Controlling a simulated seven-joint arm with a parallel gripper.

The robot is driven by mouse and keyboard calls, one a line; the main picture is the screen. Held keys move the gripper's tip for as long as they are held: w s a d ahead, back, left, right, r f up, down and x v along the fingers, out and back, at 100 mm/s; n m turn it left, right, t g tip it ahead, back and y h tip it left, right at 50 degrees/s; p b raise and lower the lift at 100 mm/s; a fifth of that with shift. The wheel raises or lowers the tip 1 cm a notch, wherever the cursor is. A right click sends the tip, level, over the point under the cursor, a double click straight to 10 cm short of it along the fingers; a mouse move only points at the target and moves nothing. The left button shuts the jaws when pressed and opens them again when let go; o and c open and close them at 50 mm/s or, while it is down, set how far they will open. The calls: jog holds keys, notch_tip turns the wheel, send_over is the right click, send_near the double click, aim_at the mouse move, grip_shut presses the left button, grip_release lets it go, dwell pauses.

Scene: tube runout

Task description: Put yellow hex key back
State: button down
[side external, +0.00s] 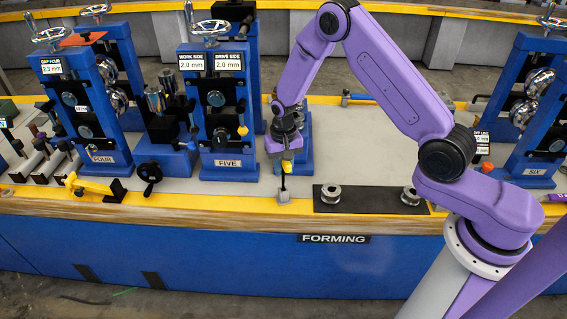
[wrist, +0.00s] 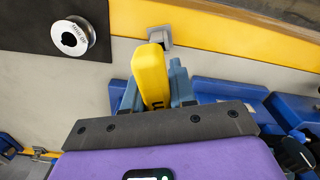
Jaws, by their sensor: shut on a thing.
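The yellow hex key (side external: 287,166) hangs upright below my gripper (side external: 286,160), its dark shank pointing down. Its yellow handle fills the gap between the fingers in the wrist view (wrist: 151,72), and my gripper (wrist: 152,90) is shut on it. A small grey block (side external: 283,197) stands at the table's front edge, directly under the key. It also shows in the wrist view (wrist: 160,36), just past the handle. The shank's lower end appears at the block's top; I cannot tell whether it is inside. The shank is hidden behind the handle in the wrist view.
Blue stand FIVE (side external: 220,110) is close to the left of my gripper. A black plate (side external: 370,199) with two metal rollers lies just right of the block. A yellow clamp-like tool (side external: 92,187) lies further left. The grey tabletop behind the plate is mostly clear.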

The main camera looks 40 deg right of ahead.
jog(key=shift+f, duration=2.1)
jog(key=shift+c, duration=0.2)
grip_release()
jog(key=shift+r, duration=0.1)
jog(key=shift+r, duration=4.9)
jog(key=shift+r, duration=0.1)
